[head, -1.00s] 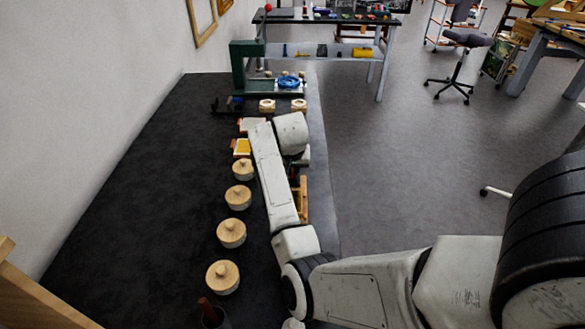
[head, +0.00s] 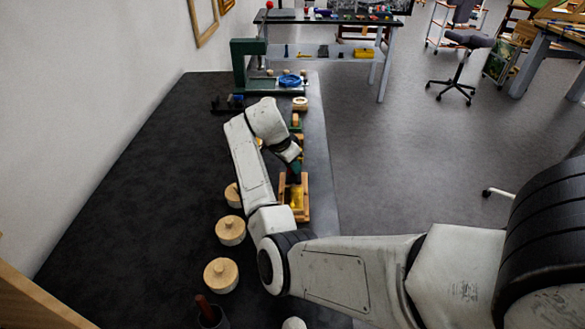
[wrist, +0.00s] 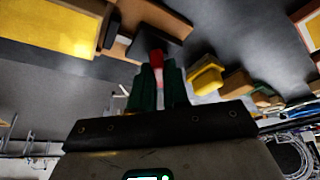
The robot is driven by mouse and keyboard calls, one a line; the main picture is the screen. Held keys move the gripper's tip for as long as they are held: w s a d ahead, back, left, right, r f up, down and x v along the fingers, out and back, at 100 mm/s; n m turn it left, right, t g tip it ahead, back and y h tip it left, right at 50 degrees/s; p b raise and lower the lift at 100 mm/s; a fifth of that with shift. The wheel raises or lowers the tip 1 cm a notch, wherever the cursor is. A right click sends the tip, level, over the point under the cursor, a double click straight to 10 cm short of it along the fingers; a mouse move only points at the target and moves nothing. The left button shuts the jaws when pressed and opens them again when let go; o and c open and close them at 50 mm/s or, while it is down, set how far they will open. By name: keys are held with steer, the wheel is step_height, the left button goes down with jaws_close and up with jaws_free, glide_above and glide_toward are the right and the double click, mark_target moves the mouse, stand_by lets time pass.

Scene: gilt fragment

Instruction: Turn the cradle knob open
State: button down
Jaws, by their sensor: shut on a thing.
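The wooden cradle (head: 304,211), with a yellow face inside it, stands on the dark bench top below my arm's end. In the wrist view, wooden parts and a large yellow panel (wrist: 45,30) fill the upper left. A red knob (wrist: 156,57) sticks out from a dark block by the wood. My gripper (wrist: 156,75) has its green fingers shut on the knob, one on each side. In the head view my gripper (head: 293,178) is at the cradle's far end, and the knob is hidden there.
Lidded round wooden pots (head: 221,275) stand in a row left of my arm. A green press-like stand (head: 243,65) is at the bench's far end. A yellow piece (wrist: 206,78) lies close right of my fingers. The bench's left side is clear.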

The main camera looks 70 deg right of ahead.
steer(key=m+b, duration=0.1)
steer(key=m, duration=0.1)
steer(key=m+g+y+b, duration=0.1)
steer(key=m+b, duration=0.1)
steer(key=shift+w+f+m, duration=0.1)
steer(key=shift+f+m, duration=0.2)
steer(key=shift+f, duration=0.05)
steer(key=shift+d+r+m+g+y+b, duration=0.1)
steer(key=shift+m+g+y+b, duration=0.55)
steer(key=shift+m+b, duration=0.9)
steer(key=shift+m, duration=0.35)
steer(key=c, duration=1.1)
jaws_free()
steer(key=shift+r, duration=0.1)
steer(key=shift+r, duration=0.1)
steer(key=v, duration=1)
steer(key=shift+w+r+p, duration=0.2)
steer(key=shift+r+p, duration=0.1)
steer(key=shift+p, duration=0.1)
steer(key=shift+s, duration=0.1)
